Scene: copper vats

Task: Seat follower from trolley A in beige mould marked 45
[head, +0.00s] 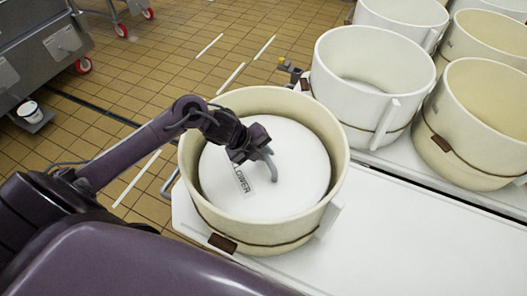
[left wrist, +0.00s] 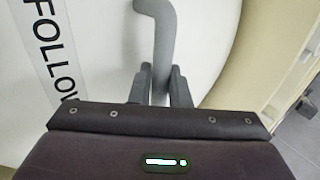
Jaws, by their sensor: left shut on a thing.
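The follower (head: 290,180) is a white disc with a grey handle and a label reading "FOLLOWER". It sits inside the near beige mould (head: 191,150), its top below the rim. I cannot tell whether it rests on anything in there. My left gripper (head: 262,155) is shut on the follower's grey handle. The left wrist view shows the handle (left wrist: 152,40) between the fingers (left wrist: 160,88), with the white follower (left wrist: 105,35) beneath and the mould wall (left wrist: 262,45) at right. A brown tag is on the mould's front; no number is readable. My right gripper is not in view.
The mould stands on a white table (head: 420,240), clear to its right. A white mould (head: 370,60) and beige moulds (head: 480,110) stand behind at right. Grey metal equipment (head: 45,50) on red-wheeled castors is at far left. Tiled floor lies between.

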